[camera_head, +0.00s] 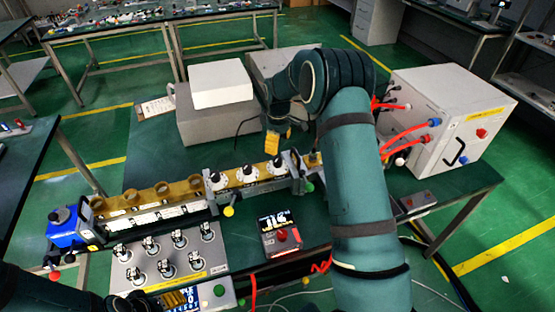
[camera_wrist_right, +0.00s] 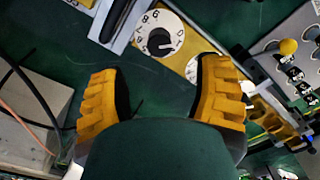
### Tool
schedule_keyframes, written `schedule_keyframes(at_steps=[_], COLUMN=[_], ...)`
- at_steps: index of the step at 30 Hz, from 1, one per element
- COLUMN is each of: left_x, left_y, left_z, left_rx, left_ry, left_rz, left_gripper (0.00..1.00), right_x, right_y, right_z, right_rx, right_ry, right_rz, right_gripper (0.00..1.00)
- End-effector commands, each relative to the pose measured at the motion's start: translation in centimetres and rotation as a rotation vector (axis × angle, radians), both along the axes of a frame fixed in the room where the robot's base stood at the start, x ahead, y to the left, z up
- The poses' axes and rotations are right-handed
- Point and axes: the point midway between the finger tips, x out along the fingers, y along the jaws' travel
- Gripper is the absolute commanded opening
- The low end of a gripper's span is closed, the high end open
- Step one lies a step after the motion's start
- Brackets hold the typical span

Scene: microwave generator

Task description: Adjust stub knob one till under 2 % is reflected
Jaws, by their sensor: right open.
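Three white stub knobs with black centres stand in a row on the yellow waveguide (camera_head: 190,186): left knob (camera_head: 218,181), middle knob (camera_head: 249,174) and right knob (camera_head: 276,168). My right gripper (camera_head: 279,143) points down above the right knob, open and empty. In the right wrist view, a numbered dial (camera_wrist_right: 159,34) lies beyond the open fingertips (camera_wrist_right: 161,68), apart from them. Its pointer reading is too small to tell. A small meter (camera_head: 275,221) has a lit display with digits I cannot read. My left gripper (camera_head: 175,299) shows partly at the bottom edge; its finger gap is unclear.
A metal bracket (camera_head: 297,172) stands close to the right knob. A panel with several small switches (camera_head: 170,252) lies in front of the waveguide. A white cabinet (camera_head: 445,115) with red cables stands at right, and grey boxes (camera_head: 218,117) stand behind.

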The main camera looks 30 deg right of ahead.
Motion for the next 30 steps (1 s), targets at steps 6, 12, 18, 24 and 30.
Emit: schedule_keyframes(at_steps=[6,12,18,24,30], left_x=[0.0,0.0,0.0,0.0,0.0], left_y=[0.0,0.0,0.0,0.0,0.0], left_z=[0.0,0.0,0.0,0.0,0.0], left_rx=[0.0,0.0,0.0,0.0,0.0], left_ry=[-0.001,-0.001,-0.001,-0.001,-0.001], left_rz=[0.0,0.0,0.0,0.0,0.0], left_gripper=[0.65,0.65,0.65,0.65,0.65], right_x=[0.0,0.0,0.0,0.0,0.0], right_y=[0.0,0.0,-0.1,0.0,0.0], right_z=[-4.4,-7.0,-8.0,-8.1,-8.1], right_rx=[0.0,0.0,0.0,0.0,0.0], right_ry=[0.002,0.001,-0.001,-0.001,-0.001], right_rz=[0.0,0.0,-0.001,-0.001,-0.001], right_gripper=[0.65,0.65,0.65,0.65,0.21])
